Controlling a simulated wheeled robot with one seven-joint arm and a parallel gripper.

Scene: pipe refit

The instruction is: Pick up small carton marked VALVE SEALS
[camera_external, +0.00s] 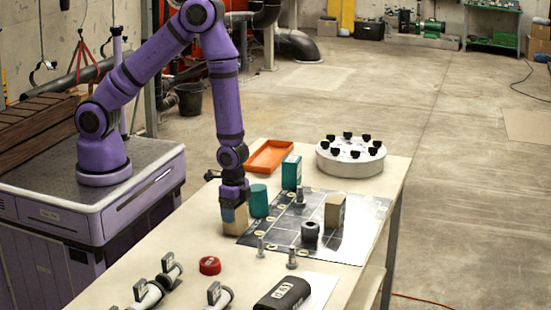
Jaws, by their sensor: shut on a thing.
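My gripper (233,198) points straight down at the left edge of the dark gridded mat. It is shut on a small tan carton (237,224), with its fingers over the carton's upper part. The carton is upright and at or very near the table top; I cannot tell whether it touches. No lettering on it can be read from here, so I cannot confirm the VALVE SEALS marking. Another tan carton (335,210) stands on the right part of the mat, and a teal carton (292,172) stands at its back edge.
A teal cylinder (259,201) stands close to the right of my gripper. An orange tray (270,157) and a round white holder (350,159) are behind. A red cap (210,265), pipe fittings and a black cylinder (283,295) are in front.

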